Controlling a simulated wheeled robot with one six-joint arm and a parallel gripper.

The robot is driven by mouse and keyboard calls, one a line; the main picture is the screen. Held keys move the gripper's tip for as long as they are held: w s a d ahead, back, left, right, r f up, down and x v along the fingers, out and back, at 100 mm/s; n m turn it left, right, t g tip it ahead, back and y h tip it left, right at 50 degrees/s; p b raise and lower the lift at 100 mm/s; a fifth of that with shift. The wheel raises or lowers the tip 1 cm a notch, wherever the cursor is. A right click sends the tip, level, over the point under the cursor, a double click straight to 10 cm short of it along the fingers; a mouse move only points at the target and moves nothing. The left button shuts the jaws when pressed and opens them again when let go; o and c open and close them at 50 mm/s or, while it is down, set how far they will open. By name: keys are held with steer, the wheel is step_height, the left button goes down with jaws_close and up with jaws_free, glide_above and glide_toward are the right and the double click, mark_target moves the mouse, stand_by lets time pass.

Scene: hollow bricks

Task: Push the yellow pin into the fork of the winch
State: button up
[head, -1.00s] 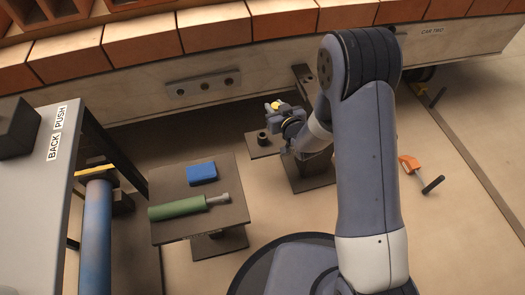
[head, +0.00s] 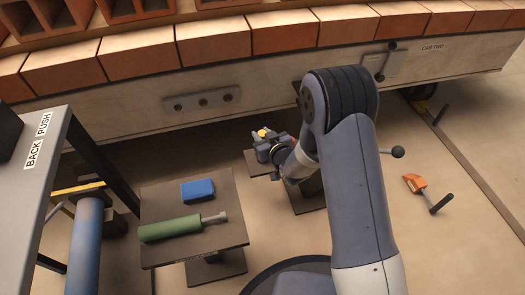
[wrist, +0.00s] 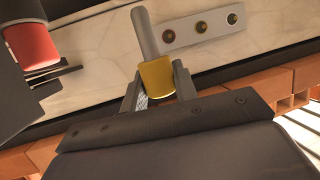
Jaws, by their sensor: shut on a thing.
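The yellow pin (wrist: 157,78) shows in the wrist view with a yellow collar and a grey rod pointing up the picture. My gripper (wrist: 157,84) is shut on it, with one finger on each side of the collar. In the head view my gripper (head: 265,136) is above a dark plate (head: 251,163) of a low stand, and a bit of the yellow pin (head: 262,133) shows at its tip. I cannot make out the winch's fork; my arm hides part of that area.
A small table (head: 160,253) at left holds a blue block (head: 198,190) and a green-handled tool (head: 170,229). A long car (head: 150,105) loaded with bricks runs along the back. A red cylinder (wrist: 32,45) shows in the wrist view.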

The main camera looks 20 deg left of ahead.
steer(key=shift+f+b, duration=1.25)
steer(key=shift+f, duration=1.6)
steer(key=shift+f+b, duration=0.3)
steer(key=o, duration=1)
steer(key=shift+r, duration=0.1)
steer(key=shift+c, duration=0.2)
steer(key=shift+p, duration=0.55)
steer(key=p+v, duration=0.3)
steer(key=v, duration=0.8)
steer(key=shift+f, duration=0.2)
steer(key=shift+w, duration=0.15)
